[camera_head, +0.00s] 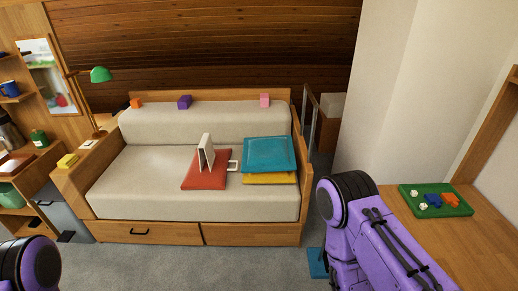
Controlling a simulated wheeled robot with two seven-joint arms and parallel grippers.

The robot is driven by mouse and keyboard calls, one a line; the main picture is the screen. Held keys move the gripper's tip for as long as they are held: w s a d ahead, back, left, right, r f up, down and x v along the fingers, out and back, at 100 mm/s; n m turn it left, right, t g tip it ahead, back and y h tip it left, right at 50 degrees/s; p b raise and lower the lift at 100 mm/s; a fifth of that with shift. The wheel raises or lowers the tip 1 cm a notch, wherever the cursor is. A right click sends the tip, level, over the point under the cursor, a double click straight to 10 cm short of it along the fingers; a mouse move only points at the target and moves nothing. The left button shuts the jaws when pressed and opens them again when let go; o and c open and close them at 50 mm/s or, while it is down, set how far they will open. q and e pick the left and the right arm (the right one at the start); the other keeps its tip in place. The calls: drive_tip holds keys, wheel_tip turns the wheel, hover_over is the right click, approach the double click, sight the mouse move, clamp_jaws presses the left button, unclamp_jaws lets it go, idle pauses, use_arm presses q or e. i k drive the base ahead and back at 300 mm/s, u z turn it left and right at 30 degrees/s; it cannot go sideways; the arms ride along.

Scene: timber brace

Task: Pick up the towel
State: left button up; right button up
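No towel can be picked out for certain. A flat teal square piece (269,154) lies on the right side of the sofa seat, on top of a yellow one (268,179). I cannot tell whether they are cushions or folded cloth. A red flat piece (203,172) lies to their left, with a white open book-like object (206,152) standing on it. Another teal piece (317,263) is on the floor, partly hidden by my purple right arm. Parts of both my arms show at the bottom, but neither gripper is in view.
The sofa (140,203) has a wooden frame with drawers. Small blocks sit on its backrest. A desk (490,235) at right holds a green tray (409,197) with small items. Shelves and a green lamp (101,75) stand at left. Grey carpet (180,265) in front is mostly clear.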

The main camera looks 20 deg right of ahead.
sight(206, 149)
drive_tip(key=u, duration=0.35)
drive_tip(key=k, duration=0.5)
drive_tip(key=z, duration=0.55)
drive_tip(key=i, duration=0.75)
drive_tip(key=z, duration=0.75)
drive_tip(key=i, duration=0.85)
drive_tip(key=u, duration=0.55)
drive_tip(key=i, duration=0.75)
drive_tip(key=u, duration=0.85)
